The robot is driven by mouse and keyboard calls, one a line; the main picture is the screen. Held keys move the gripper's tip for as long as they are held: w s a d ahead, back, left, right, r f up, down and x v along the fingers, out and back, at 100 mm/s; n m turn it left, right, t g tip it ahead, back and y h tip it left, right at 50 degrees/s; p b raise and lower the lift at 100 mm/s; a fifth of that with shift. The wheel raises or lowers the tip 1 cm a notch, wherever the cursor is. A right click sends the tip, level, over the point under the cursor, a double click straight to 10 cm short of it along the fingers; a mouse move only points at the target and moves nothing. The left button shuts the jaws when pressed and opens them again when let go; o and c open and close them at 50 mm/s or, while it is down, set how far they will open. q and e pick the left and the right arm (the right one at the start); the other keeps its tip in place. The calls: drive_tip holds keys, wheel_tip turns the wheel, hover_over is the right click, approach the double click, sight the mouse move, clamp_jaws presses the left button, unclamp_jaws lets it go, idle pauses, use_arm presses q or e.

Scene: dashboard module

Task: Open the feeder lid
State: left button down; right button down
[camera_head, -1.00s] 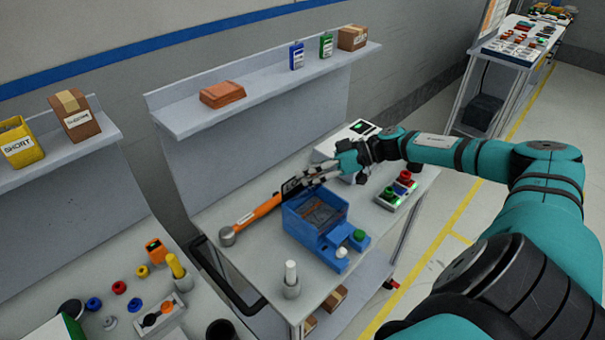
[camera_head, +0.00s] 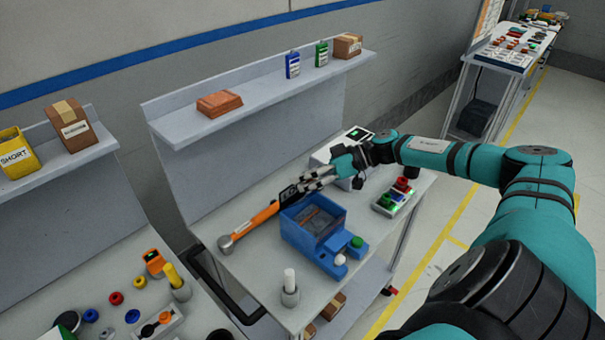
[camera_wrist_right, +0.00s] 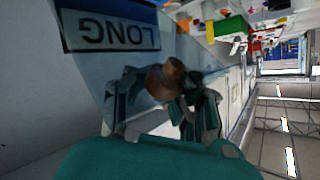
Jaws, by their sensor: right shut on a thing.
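The blue feeder box (camera_head: 290,233) sits on the middle worktable, its top showing a recess with brownish contents. A dark plate (camera_head: 288,194) with pale markings stands at its back left edge and seems to be the raised lid. A panel labelled LONG (camera_wrist_right: 112,35) shows upside down in the right wrist view. My right gripper (camera_head: 308,184) is at the upper end of the dark plate. It is shut on a small brown knob (camera_wrist_right: 166,80), which the fingers partly hide; how the knob joins the lid is not clear. My left gripper is not in view.
An orange tool with a grey head (camera_head: 226,242) lies left of the feeder. A button box (camera_head: 393,203) and a white device (camera_head: 327,153) stand to the right and behind. A white-tipped post (camera_head: 290,290) stands in front. A shelf (camera_head: 265,88) runs behind.

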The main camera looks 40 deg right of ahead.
drive_tip(key=shift+w+d+r+t, duration=0.3)
drive_tip(key=shift+w+d+r, duration=0.15)
drive_tip(key=shift+r, duration=0.15)
drive_tip(key=c, duration=1.5)
unclamp_jaws()
drive_tip(key=o, duration=0.5)
drive_tip(key=shift+s+d+f, duration=0.25)
drive_tip(key=shift+f, duration=0.1)
drive_tip(key=shift+a, duration=0.15)
drive_tip(key=v, duration=1.2)
